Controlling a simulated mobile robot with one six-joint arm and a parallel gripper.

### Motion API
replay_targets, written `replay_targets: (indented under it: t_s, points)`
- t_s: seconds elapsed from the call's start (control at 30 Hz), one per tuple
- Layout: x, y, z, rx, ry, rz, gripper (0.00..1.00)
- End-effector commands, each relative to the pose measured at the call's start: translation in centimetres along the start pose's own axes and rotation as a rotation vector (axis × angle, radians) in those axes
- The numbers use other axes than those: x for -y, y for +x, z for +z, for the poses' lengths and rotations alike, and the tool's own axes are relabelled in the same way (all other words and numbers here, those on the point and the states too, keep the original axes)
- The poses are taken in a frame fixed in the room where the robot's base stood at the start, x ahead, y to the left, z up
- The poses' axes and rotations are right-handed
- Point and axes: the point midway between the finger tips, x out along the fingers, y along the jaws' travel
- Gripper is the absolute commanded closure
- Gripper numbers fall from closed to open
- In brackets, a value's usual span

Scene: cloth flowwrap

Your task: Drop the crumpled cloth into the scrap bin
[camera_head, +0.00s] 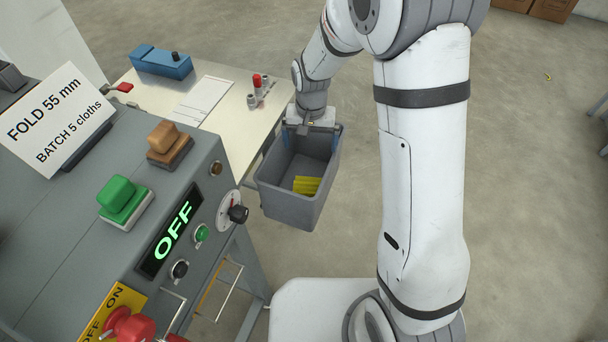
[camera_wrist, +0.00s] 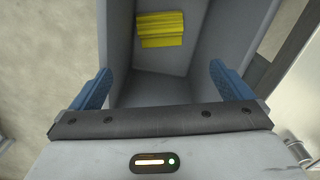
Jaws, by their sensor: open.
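The grey scrap bin (camera_head: 293,206) hangs beside the steel table in the head view. A yellow cloth (camera_head: 306,185) lies inside it, on the floor toward one wall. The wrist view shows the yellow cloth (camera_wrist: 160,29) too, with folds or ridges across it, between the grey bin walls (camera_wrist: 231,30). My gripper (camera_head: 311,140) is over the far end of the bin. In the wrist view its blue fingers (camera_wrist: 157,86) are wide apart with nothing between them. The cloth is clear of the fingers.
A grey machine with an OFF display (camera_head: 168,240), a green button (camera_head: 120,198) and a red knob (camera_head: 130,325) stands at the left. The steel table (camera_head: 225,130) bears a blue block (camera_head: 162,62), a white sheet (camera_head: 201,100) and a red-handled clamp (camera_head: 257,82). Open floor lies right.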

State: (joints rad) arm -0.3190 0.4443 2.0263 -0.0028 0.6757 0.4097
Motion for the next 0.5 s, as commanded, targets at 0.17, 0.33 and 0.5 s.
replay_targets:
  t_s: [0.17, 0.33, 0.5]
  points:
    - [0.1, -3.2, -0.1, -0.008, 0.001, -0.004, 0.0]
    - [0.2, -5.8, 0.0, -0.007, 0.001, -0.004, 0.0]
    - [0.2, -7.0, 0.1, -0.005, 0.002, -0.003, 0.0]
